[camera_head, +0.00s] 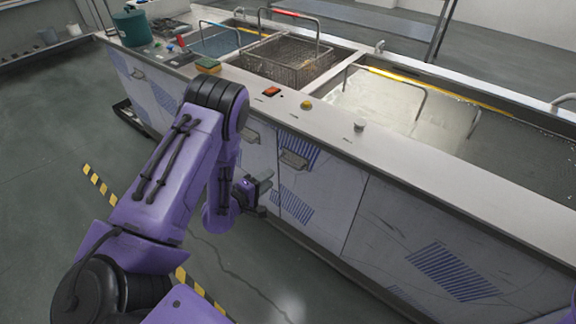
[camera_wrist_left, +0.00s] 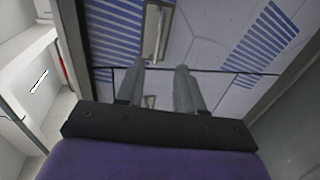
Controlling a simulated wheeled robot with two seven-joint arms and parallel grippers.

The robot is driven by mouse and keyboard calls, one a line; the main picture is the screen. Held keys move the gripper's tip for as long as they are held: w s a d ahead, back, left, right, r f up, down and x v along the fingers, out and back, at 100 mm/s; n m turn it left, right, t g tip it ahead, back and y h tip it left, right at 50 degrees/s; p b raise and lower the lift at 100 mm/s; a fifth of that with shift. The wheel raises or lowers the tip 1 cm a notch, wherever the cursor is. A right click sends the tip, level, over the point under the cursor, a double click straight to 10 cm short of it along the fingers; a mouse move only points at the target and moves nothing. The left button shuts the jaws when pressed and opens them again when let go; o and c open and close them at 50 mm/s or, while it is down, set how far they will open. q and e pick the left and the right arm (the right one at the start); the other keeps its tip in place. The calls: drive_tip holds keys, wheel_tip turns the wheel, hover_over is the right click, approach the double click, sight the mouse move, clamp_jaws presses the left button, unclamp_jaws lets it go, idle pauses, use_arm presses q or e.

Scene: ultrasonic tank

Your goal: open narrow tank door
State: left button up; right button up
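The tank's front has pale doors with blue striped patches. The narrow door (camera_head: 316,205) appears to be the one near the middle in the head view, and it looks shut. Its metal handle (camera_head: 293,160) is near its top edge. My left gripper (camera_head: 266,186) is in front of the tank front, left of and lower than that handle. In the left wrist view, the left gripper (camera_wrist_left: 162,70) has its fingers apart with nothing clearly held. A metal handle (camera_wrist_left: 156,32) lies beyond the fingertips, and a dark seam crosses the doors. My right gripper is not in view.
Another handle (camera_head: 248,134) sits left of the narrow door. The counter rim (camera_head: 400,165) overhangs the doors. A wire basket (camera_head: 287,62) and a green pot (camera_head: 132,27) are on top. Floor with yellow-black tape (camera_head: 100,185) is open in front.

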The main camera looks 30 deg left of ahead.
use_arm(q)
drive_tip(key=x, duration=1)
drive_tip(key=shift+w+d, duration=0.2)
drive_tip(key=shift+w, duration=0.05)
clamp_jaws()
idle(0.9)
